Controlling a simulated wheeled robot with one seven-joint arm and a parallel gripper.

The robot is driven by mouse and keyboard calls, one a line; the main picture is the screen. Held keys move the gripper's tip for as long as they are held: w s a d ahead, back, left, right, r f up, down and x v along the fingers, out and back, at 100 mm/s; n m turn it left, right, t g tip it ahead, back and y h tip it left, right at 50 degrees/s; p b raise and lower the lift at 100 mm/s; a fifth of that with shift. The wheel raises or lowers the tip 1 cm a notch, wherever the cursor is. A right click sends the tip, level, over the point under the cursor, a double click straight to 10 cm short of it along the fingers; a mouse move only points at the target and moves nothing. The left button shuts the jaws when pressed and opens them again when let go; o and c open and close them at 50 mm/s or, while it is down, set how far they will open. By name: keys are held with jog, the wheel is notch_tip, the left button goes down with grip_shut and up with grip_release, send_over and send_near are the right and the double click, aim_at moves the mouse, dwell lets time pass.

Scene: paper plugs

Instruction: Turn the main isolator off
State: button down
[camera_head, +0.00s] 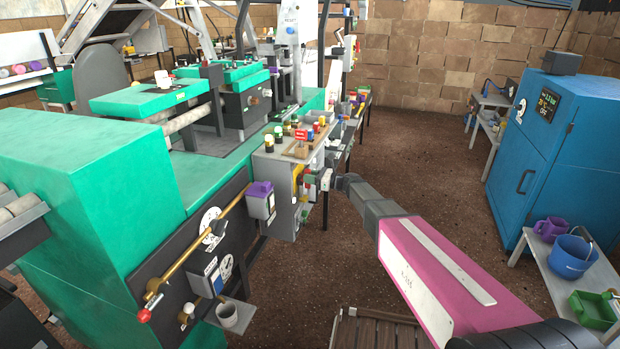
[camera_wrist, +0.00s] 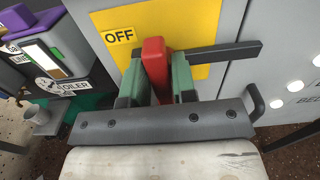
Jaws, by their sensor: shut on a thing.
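The main isolator shows in the wrist view as a yellow plate (camera_wrist: 203,22) on a grey panel, with a red handle (camera_wrist: 154,58) standing out in front of it. An "OFF" label (camera_wrist: 119,36) is on the plate, to the upper left of the handle. My gripper (camera_wrist: 158,79) has its green-grey fingers on both sides of the red handle, shut on it. The handle's lower part is hidden behind my gripper. In the head view my gripper (camera_head: 322,180) is at the front of the grey control cabinet (camera_head: 284,212), and the handle is too small to read there.
A dark grey bar (camera_wrist: 226,51) extends right from beside the handle. A purple-topped box (camera_wrist: 50,50) is on the left. In the head view, the green machine (camera_head: 110,165) fills the left; a blue cabinet (camera_head: 545,150) and bench stand right. Brown floor lies between.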

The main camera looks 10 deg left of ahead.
jog(key=n, duration=0.4)
jog(key=shift+s, duration=0.3)
jog(key=n, duration=0.4)
jog(key=f+n, duration=0.1)
jog(key=n, duration=0.8)
jog(key=shift+s+f, duration=0.15)
jog(key=shift+s, duration=0.25)
jog(key=shift+n, duration=0.5)
jog(key=c, duration=1)
grip_release()
jog(key=shift+c, duration=0.2)
